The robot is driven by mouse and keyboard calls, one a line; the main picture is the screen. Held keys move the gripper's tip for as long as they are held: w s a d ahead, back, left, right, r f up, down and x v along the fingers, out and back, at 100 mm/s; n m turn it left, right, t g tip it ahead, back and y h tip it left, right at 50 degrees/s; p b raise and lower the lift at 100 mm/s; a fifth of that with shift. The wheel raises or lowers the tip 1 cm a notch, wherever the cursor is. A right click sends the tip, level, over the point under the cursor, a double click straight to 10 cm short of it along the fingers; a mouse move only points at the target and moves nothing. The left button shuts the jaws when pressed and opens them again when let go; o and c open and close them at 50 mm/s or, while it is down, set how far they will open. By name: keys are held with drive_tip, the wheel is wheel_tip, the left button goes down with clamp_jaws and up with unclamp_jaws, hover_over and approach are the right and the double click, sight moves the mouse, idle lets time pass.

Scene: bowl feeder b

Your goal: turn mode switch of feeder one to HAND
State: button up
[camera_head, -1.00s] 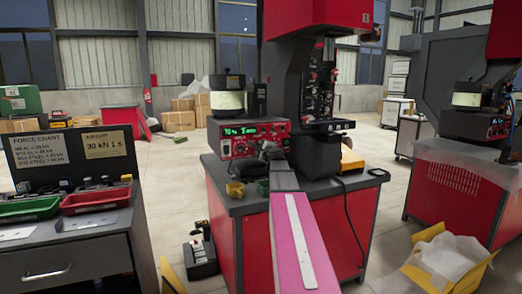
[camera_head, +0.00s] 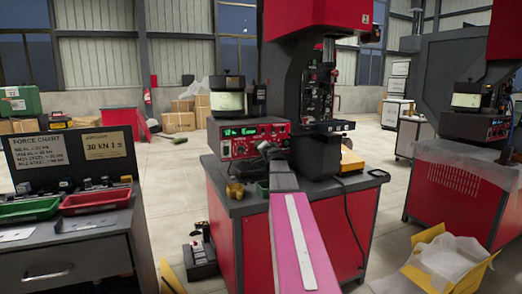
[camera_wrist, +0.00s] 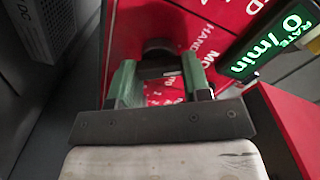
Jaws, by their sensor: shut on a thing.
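Feeder one's red control box (camera_head: 236,147) sits under its bowl (camera_head: 227,101) on the near bench, with a lit green display. My gripper (camera_head: 266,149) reaches the right part of its front panel, and the arm partly hides that panel. In the wrist view, my gripper's green fingers (camera_wrist: 160,80) are shut on the dark mode switch (camera_wrist: 158,46) of the red panel. Printed words HAND and part of MODE show to the right of the switch. The switch's pointer direction cannot be told. The display (camera_wrist: 271,43) reads 0/min beside RATE.
The dark press column (camera_head: 285,98) stands right of the feeder. A brass-coloured part (camera_head: 235,190) lies on the bench top (camera_head: 222,205). A second feeder (camera_head: 478,124) stands at the far right. A side table with red (camera_head: 95,201) and green trays is at left.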

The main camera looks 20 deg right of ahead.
drive_tip(key=shift+a+n, duration=0.1)
drive_tip(key=shift+n, duration=1)
drive_tip(key=o, duration=0.9)
drive_tip(key=shift+o, duration=0.2)
drive_tip(key=shift+s, duration=0.1)
drive_tip(key=s, duration=1)
drive_tip(key=shift+s+d, duration=0.2)
drive_tip(key=shift+s, duration=0.1)
